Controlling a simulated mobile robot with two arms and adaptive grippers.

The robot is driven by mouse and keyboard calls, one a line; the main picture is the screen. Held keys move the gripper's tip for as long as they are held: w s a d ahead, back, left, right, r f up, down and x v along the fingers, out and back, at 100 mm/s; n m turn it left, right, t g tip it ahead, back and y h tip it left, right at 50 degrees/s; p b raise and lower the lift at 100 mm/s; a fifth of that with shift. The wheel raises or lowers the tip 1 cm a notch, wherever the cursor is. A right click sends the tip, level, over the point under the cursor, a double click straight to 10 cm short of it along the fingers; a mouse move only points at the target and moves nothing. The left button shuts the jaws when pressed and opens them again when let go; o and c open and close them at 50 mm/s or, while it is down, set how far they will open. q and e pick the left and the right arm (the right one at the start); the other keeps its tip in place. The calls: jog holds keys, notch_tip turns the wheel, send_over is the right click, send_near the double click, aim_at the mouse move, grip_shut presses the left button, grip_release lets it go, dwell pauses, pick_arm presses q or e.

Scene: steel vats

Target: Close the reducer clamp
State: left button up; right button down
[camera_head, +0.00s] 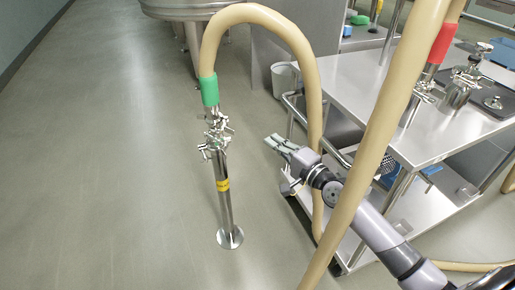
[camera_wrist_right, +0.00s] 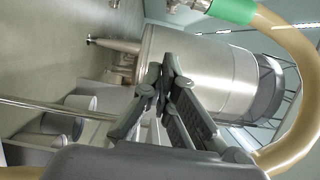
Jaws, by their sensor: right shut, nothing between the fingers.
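A steel pipe (camera_head: 223,195) with a yellow band stands upright from a floor flange, left of my right arm. Shiny clamps (camera_head: 216,140) sit at its top, below the green-banded end (camera_head: 209,90) of a beige hose. Which of them is the reducer clamp, and whether it is open, I cannot tell. My right gripper (camera_head: 275,142) is shut and empty, to the right of the clamps and apart from them. In the wrist view its fingers (camera_wrist_right: 165,78) meet, and the green band (camera_wrist_right: 232,9) shows at the top edge with part of a clamp (camera_wrist_right: 192,5). My left gripper is not in view.
A steel cart (camera_head: 440,90) stands close on the right, carrying fittings. The beige hose (camera_head: 365,180) hangs across in front of it, near my right arm. A white bucket (camera_head: 282,80) and a vat (camera_head: 185,8) are behind. The floor at left is clear.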

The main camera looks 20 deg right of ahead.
aim_at(226, 131)
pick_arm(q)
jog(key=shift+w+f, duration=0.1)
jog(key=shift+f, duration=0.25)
pick_arm(e)
jog(key=w+a, duration=0.6)
jog(key=shift+w, duration=0.25)
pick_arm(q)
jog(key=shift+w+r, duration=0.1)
pick_arm(e)
jog(key=shift+a+f, duration=0.1)
